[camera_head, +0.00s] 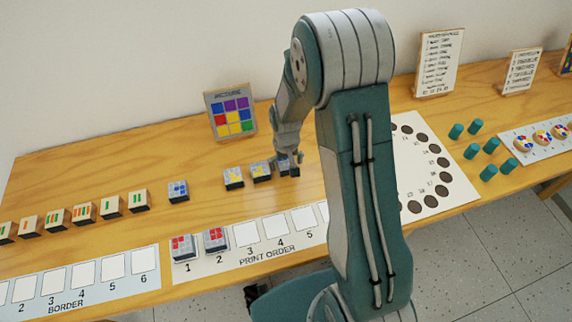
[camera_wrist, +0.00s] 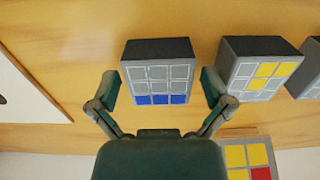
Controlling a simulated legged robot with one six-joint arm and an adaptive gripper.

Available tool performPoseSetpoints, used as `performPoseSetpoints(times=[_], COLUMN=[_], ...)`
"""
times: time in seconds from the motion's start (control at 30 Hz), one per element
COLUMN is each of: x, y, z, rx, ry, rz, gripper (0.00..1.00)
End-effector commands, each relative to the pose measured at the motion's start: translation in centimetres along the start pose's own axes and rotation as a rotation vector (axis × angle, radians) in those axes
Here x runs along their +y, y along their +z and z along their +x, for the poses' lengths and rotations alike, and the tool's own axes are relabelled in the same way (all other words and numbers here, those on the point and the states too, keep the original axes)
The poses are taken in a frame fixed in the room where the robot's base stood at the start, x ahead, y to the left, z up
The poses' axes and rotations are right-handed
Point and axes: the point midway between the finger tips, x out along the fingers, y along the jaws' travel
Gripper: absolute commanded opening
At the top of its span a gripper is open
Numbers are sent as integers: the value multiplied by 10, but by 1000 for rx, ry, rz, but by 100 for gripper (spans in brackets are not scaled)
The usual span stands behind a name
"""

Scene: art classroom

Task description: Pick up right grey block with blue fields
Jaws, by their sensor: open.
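The right grey block with blue fields (camera_wrist: 158,72) is in the middle of the wrist view, with a row of blue squares along its edge nearest my gripper. My gripper (camera_wrist: 160,88) is open, with one finger on each side of the block; I cannot tell whether they touch it. In the head view my gripper (camera_head: 289,160) is low over the right end of the block row and hides most of this block. Another grey block with blue fields (camera_head: 178,191) stands farther left on the table.
Two grey blocks with yellow fields (camera_head: 233,178) (camera_head: 261,171) stand left of my gripper. The nearer one shows right of the block in the wrist view (camera_wrist: 262,70). A picture card (camera_head: 230,113) stands behind. The print order strip (camera_head: 215,263) with two red-field blocks lies in front.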

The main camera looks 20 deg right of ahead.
Motion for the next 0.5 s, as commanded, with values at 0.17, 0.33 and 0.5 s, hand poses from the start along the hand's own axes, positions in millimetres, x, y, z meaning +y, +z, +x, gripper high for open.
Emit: performPoseSetpoints(times=[0.17, 0.33, 0.5], x=[0, 0, 0], y=[0, 0, 0], z=[2, 2, 2], rx=[1, 1, 1], ry=[0, 0, 0], rz=[0, 0, 0], gripper=[100, 55, 25])
